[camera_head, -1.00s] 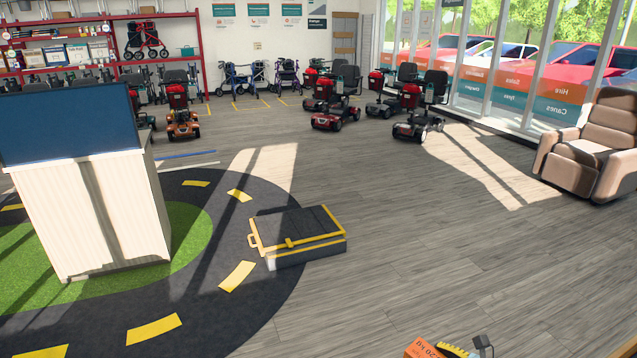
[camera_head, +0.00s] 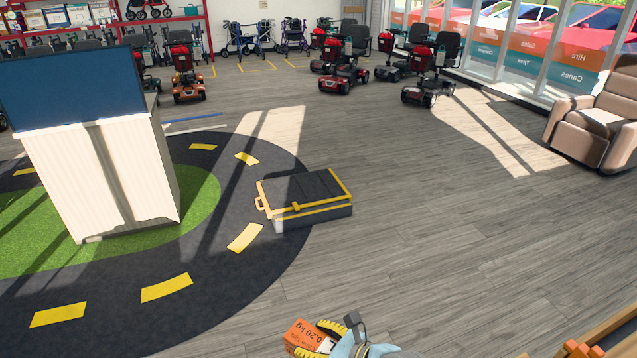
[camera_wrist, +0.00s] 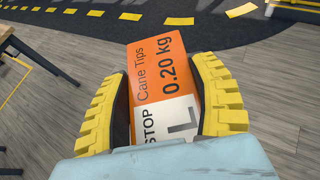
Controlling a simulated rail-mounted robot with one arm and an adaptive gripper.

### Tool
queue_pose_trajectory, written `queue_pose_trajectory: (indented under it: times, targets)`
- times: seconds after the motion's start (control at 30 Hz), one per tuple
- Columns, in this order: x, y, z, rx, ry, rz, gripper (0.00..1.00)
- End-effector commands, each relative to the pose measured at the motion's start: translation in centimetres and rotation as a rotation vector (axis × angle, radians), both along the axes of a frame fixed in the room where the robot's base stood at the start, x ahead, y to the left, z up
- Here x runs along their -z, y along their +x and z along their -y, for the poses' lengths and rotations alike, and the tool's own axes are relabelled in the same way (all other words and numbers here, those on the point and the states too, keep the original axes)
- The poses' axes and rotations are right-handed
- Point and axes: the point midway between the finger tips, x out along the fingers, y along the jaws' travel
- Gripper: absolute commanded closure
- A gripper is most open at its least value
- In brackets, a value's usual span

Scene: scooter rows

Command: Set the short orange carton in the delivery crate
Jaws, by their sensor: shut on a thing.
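An orange and white carton (camera_wrist: 163,78) with the print "Cane Tips 0.20 kg" sits between the yellow fingers of my gripper (camera_wrist: 166,105) in the wrist view. The gripper is shut on it, with a finger against each side. In the head view the carton (camera_head: 300,338) shows at the bottom edge, beside the gripper (camera_head: 326,337), held above the grey floor. The gripper partly hides the carton. I cannot make out the delivery crate for certain; a wooden slatted edge (camera_head: 606,338) shows at the bottom right of the head view.
A black and yellow case (camera_head: 308,199) lies on the dark round mat's edge. A white counter (camera_head: 105,180) with a blue top stands at left. Scooters (camera_head: 344,72) line the back, and a recliner (camera_head: 598,118) stands at right. The middle floor is clear.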

Motion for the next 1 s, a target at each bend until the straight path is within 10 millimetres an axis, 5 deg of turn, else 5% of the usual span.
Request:
queue_pose_trajectory:
  times: [0.6,1.0]
  targets:
    - [-9.8,2.4,-6.5,0.174,0.005,0.002,0.78]
    - [-16.1,2.6,-7.8,0.349,0.003,-0.002,0.78]
